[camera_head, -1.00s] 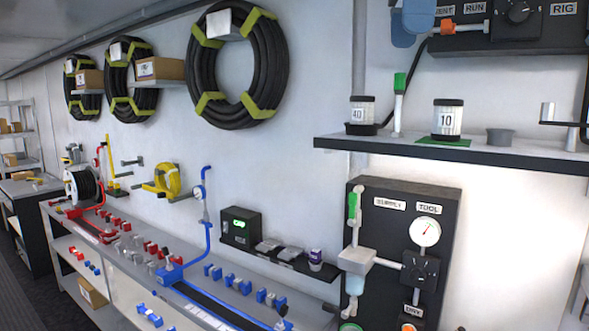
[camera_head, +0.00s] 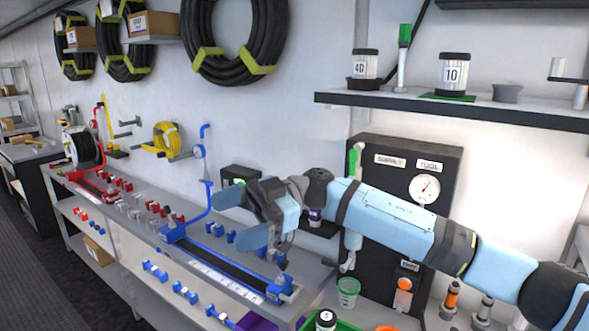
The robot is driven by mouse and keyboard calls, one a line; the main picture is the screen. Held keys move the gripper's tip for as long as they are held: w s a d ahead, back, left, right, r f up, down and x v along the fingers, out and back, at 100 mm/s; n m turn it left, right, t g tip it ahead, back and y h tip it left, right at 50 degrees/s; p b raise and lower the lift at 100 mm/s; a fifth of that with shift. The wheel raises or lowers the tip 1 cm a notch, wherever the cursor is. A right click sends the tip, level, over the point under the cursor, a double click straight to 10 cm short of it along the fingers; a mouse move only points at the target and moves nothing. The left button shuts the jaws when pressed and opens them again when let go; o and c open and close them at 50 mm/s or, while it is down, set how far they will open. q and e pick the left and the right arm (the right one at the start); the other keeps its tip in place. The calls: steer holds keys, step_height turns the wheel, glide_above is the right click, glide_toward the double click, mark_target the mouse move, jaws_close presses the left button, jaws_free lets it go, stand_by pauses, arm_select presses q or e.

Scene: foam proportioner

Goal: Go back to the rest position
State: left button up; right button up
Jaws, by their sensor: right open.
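My right arm comes in from the right edge and reaches left across the front of the black panel (camera_head: 378,148) marked SUPPLY and TOOL. My right gripper (camera_head: 240,218) is at its left end, in front of the workbench, over the region of the blue fixture (camera_head: 186,229). The jaws are open and I see nothing held in them. The gripper and forearm hide part of the small dark box (camera_head: 240,174) on the wall and part of the panel. My left gripper is not in view.
A wall shelf (camera_head: 440,109) above the arm carries a jar marked 10 (camera_head: 454,74) and one marked 4D (camera_head: 365,66). A green-rimmed cup (camera_head: 348,291) and a green tray (camera_head: 345,326) lie below the arm. Bare wall shows above the gripper.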

steer(key=s+d+f+m+t+h, duration=0.1)
steer(key=d+f+m+t, duration=0.4)
steer(key=f+m+t, duration=0.4)
steer(key=s+d+f+m+t+h, duration=0.1)
steer(key=d+f+m+t, duration=0.4)
steer(key=f+t, duration=0.5)
steer(key=s+d+f+m+t, duration=0.2)
steer(key=d+f+m+t, duration=0.2)
steer(key=f+m+t, duration=0.45)
steer(key=s+d+f+m+g+h, duration=0.1)
steer(key=s+d+f+g+h, duration=0.2)
steer(key=s+d+f, duration=0.4)
steer(key=s+d+f+m+g+h, duration=0.1)
steer(key=s+d+f+g+h, duration=0.3)
steer(key=s+f, duration=0.8)
steer(key=d+f+h, duration=0.2)
steer(key=d+f, duration=0.1)
steer(key=d, duration=0.1)
steer(key=shift+s+f, duration=0.4)
